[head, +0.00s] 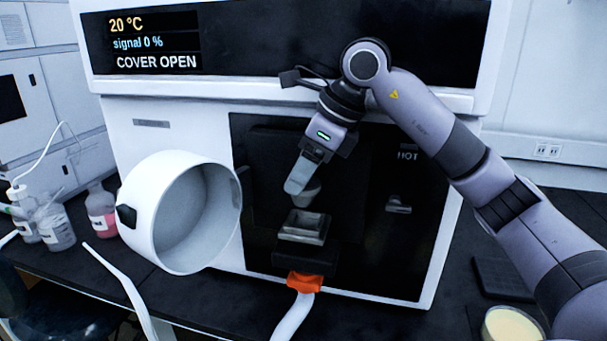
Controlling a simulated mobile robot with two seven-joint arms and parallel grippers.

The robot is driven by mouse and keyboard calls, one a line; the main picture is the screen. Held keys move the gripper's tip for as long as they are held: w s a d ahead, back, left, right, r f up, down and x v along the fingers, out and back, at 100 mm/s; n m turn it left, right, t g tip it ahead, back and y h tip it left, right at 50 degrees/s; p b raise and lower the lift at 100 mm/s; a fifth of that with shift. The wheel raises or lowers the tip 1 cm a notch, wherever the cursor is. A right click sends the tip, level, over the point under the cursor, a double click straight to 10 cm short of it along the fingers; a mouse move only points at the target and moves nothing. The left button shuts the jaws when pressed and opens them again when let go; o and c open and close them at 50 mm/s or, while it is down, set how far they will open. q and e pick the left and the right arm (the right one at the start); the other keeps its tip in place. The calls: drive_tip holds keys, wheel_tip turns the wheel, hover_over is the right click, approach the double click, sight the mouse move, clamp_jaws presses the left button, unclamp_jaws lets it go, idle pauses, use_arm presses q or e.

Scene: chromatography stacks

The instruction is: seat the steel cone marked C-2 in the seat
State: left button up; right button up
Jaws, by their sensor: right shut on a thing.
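My right gripper (300,180) reaches down in front of the instrument's dark open front. It is shut on a small grey cone (311,195), partly hidden behind the fingers. No C-2 mark can be read on it. Below is a square metal seat (303,228) with a recess, on a dark block (304,258). The cone is above the seat, with a small gap showing between them. My left gripper is not in view.
The white round cover (150,222) hangs open left of the seat. The display (155,43) reads 20 °C, signal 0 %, COVER OPEN. An orange fitting (305,283) with a white tube sits below the seat. Bottles (101,210) stand far left; a cream-filled dish (512,325) is lower right.

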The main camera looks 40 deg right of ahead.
sight(306, 189)
drive_tip(key=shift+g, duration=0.5)
drive_tip(key=f, duration=0.4)
drive_tip(key=shift+s+a, duration=0.3)
drive_tip(key=shift+s, duration=0.1)
drive_tip(key=o, duration=1.2)
drive_tip(key=shift+o, duration=0.3)
drive_tip(key=shift+s, duration=0.1)
drive_tip(key=shift+w+d+f, duration=0.15)
drive_tip(key=shift+w+f, duration=0.05)
drive_tip(key=shift+w+d+r, duration=0.15)
drive_tip(key=shift+d+r, duration=0.05)
drive_tip(key=shift+r, duration=0.2)
drive_tip(key=shift+r, duration=0.2)
drive_tip(key=shift+d+r, duration=0.1)
drive_tip(key=shift+r, duration=0.1)
drive_tip(key=v, duration=0.6)
drive_tip(key=shift+s+r, duration=0.25)
drive_tip(key=shift+s, duration=0.05)
